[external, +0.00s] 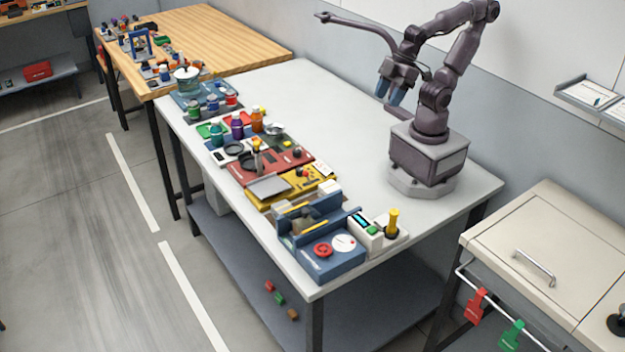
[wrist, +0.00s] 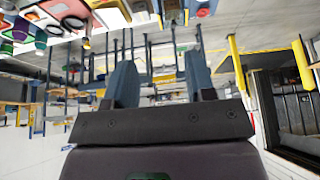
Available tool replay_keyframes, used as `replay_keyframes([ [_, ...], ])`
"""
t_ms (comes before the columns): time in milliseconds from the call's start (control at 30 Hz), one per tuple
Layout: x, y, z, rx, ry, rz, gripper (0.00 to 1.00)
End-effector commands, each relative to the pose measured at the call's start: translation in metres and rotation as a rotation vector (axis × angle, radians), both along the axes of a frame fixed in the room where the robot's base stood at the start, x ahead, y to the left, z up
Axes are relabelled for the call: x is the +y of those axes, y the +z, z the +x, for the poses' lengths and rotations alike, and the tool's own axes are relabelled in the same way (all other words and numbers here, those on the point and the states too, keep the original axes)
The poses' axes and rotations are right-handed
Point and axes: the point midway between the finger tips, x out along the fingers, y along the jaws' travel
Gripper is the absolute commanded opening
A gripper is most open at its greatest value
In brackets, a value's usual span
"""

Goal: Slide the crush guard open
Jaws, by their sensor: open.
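My gripper (external: 389,95) hangs beside my arm above the back of the white table, well away from the row of devices. In the wrist view my gripper (wrist: 160,75) is open, with two blue-grey fingers apart and nothing between them. A blue station (external: 325,262) with a red knob and a white dial stands at the table's front corner. Behind the dials it has what looks like a clear panel (external: 302,214) between blue walls, with a yellow bar. This may be the crush guard; I cannot tell for sure, nor whether it is open or shut.
Other devices line the table's left edge: a yellow unit (external: 290,188), a red unit (external: 280,168), and several jars. A small box with a green button (external: 366,232) and a yellow post (external: 392,222) stand right of the blue station. The white table's middle (external: 320,110) is clear.

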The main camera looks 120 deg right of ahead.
Motion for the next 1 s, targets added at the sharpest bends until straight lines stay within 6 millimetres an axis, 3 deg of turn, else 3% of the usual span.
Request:
replay_keyframes([
  [167,0.001,-0.018,0.023,0.135,0.005,-0.006,0.5],
  [467,0.008,-0.044,0.119,0.337,0.138,-0.054,0.5],
  [700,0.016,-0.093,0.202,0.457,0.35,-0.092,0.5],
  [900,0.022,-0.131,0.26,0.491,0.556,-0.118,0.5],
  [1000,0.023,-0.129,0.28,0.467,0.651,-0.145,0.5],
])
